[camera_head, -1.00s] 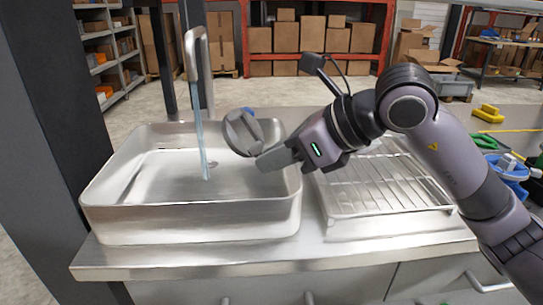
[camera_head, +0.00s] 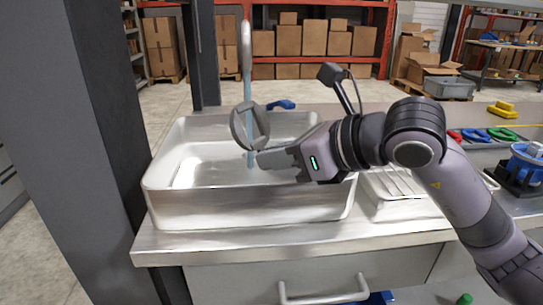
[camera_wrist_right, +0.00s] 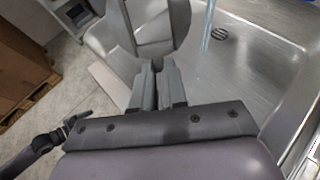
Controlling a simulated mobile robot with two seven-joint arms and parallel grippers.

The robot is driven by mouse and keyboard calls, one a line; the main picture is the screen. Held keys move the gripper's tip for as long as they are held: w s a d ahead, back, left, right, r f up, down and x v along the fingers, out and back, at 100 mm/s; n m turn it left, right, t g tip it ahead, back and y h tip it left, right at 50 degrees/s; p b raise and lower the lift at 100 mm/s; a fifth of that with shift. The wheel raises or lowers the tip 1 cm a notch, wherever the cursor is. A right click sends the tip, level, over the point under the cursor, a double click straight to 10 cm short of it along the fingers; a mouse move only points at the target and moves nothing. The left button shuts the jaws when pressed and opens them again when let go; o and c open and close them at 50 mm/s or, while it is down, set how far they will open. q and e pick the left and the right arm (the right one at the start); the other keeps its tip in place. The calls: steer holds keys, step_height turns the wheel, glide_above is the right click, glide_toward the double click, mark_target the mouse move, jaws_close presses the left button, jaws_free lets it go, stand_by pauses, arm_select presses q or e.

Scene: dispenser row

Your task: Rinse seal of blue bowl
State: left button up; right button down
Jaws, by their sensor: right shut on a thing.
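My right gripper (camera_head: 268,158) is shut on a grey round seal (camera_head: 238,128), a disc with a bar across it, held tilted above the sink (camera_head: 250,208). A stream of water (camera_head: 245,80) runs from the tap (camera_head: 245,42) into the sink. In the head view the seal overlaps the stream. In the right wrist view the seal (camera_wrist_right: 152,45) is left of the stream (camera_wrist_right: 208,22), with a gap between them. A blue round thing (camera_head: 526,165), perhaps the blue bowl, sits in a black holder at the right. My left gripper is not in view.
A wire drying rack (camera_head: 395,188) is right of the sink, partly behind my right arm. Red, blue (camera_head: 476,134) and green (camera_head: 502,134) rings lie farther right, near a yellow thing (camera_head: 502,110). A dark post stands left of the counter.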

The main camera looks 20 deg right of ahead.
steer(key=w, duration=0.2)
steer(key=w+d+f, duration=0.1)
steer(key=w, duration=0.2)
steer(key=w+d, duration=0.1)
steer(key=w, duration=0.2)
steer(key=shift+w+f, duration=0.1)
steer(key=shift+f, duration=0.15)
steer(key=shift+w+d+p, duration=0.15)
steer(key=shift+w, duration=0.45)
steer(key=shift+w+d+p, duration=0.15)
steer(key=shift+w, duration=0.45)
stand_by(2.6)
steer(key=s+a+r+b, duration=0.1)
steer(key=s+a, duration=0.1)
steer(key=s, duration=0.6)
steer(key=shift+s+a+r, duration=0.2)
steer(key=shift+s+r, duration=0.05)
steer(key=shift+s, duration=0.1)
